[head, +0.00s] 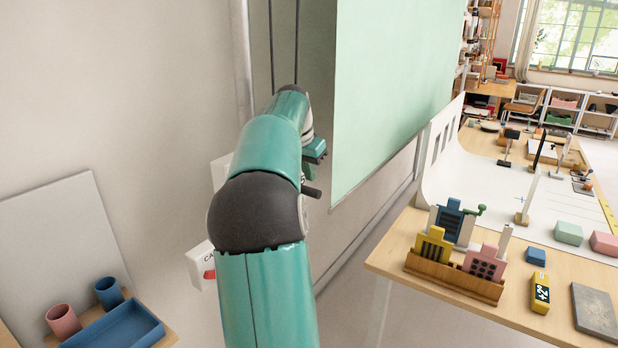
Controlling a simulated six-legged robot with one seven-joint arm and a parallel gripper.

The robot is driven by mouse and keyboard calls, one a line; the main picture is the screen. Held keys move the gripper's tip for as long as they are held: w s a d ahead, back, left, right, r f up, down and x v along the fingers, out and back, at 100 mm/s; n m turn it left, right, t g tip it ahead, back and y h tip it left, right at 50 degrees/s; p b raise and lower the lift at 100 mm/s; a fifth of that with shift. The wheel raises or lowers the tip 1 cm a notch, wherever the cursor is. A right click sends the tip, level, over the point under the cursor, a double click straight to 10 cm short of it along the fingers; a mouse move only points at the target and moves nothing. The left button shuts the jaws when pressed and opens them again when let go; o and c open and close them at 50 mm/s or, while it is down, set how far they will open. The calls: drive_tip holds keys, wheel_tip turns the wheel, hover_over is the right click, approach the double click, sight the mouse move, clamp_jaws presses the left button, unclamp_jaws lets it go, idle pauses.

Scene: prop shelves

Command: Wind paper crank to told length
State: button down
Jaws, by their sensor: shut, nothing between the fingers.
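A pale green sheet of backdrop paper (390,90) hangs from above the picture, its lower edge above the floor. Two thin dark cords (284,40) hang at its left, beside the wall. My arm reaches up toward them, and my gripper (314,152) is beside the paper's left edge, partly hidden by the arm. It looks shut with nothing held. A short dark bar (311,191) shows just below it; I cannot tell whether it is the crank's handle. No crank for the paper is clearly visible.
A wooden table (400,262) at right holds a wooden box (455,277) of coloured blocks, a yellow tag (540,292) reading "+2" and a grey slab (594,312). A white sign box (200,265) is partly behind my arm. A blue tray (115,330) and cups stand lower left.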

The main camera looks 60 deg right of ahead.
drive_tip(key=d+v, duration=0.1)
drive_tip(key=v, duration=1)
drive_tip(key=shift+s+r, duration=0.2)
drive_tip(key=shift+r, duration=0.2)
drive_tip(key=shift+d, duration=0.15)
